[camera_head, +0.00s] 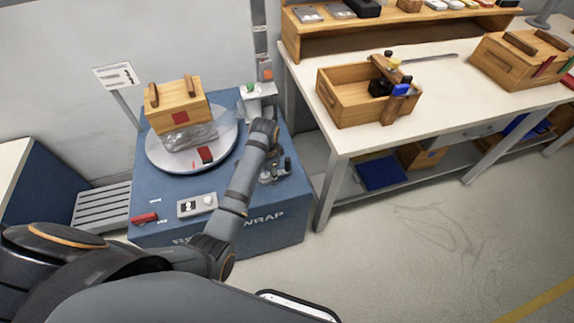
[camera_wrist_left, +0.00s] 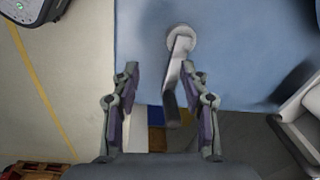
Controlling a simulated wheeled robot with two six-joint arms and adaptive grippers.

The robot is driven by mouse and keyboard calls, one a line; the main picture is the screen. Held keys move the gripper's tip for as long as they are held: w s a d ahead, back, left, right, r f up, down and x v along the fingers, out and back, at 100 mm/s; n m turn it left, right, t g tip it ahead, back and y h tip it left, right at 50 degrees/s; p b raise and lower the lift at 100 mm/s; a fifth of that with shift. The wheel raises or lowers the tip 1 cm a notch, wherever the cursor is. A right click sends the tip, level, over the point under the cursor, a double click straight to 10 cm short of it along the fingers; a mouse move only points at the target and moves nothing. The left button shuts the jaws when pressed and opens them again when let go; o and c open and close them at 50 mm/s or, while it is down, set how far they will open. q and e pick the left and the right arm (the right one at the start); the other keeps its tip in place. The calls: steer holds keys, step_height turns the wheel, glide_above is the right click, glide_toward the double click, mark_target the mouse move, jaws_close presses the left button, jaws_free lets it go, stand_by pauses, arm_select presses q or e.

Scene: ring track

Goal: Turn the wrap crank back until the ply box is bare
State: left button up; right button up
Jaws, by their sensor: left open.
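The ply box (camera_head: 172,103) stands on the round turntable (camera_head: 160,160) of the blue wrap machine. Clear film (camera_head: 190,137) shows around its lower part, while its upper part looks bare. A red patch is on its front face. My left gripper (camera_head: 274,172) is at the machine's right side. The crank cannot be made out in the head view. My right gripper is not in view.
A film carriage (camera_head: 257,91) and mast stand behind the turntable. A control panel (camera_head: 197,205) is on the machine's front. A workbench (camera_head: 334,139) with wooden crates (camera_head: 345,108) stands to the right. The floor in front of the bench is clear.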

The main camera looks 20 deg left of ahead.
mark_target(287, 165)
arm_select(q)
steer(key=w+d+r+m, duration=0.1)
steer(key=w+r, duration=0.1)
steer(key=w+d+r+m, duration=0.1)
steer(key=w+r, duration=0.1)
steer(key=w+d+r+m, duration=0.1)
steer(key=w+r+m, duration=0.1)
steer(key=shift+w+d+g, duration=0.25)
steer(key=shift+d+g, duration=0.05)
steer(key=shift+g, duration=0.1)
steer(key=shift+w+d+r, duration=0.15)
steer(key=shift+d+r, duration=0.05)
steer(key=shift+r, duration=0.25)
step_height(287, 165, down, 11)
steer(key=shift+r+b, duration=0.2)
steer(key=shift+b, duration=0.55)
jaws_close()
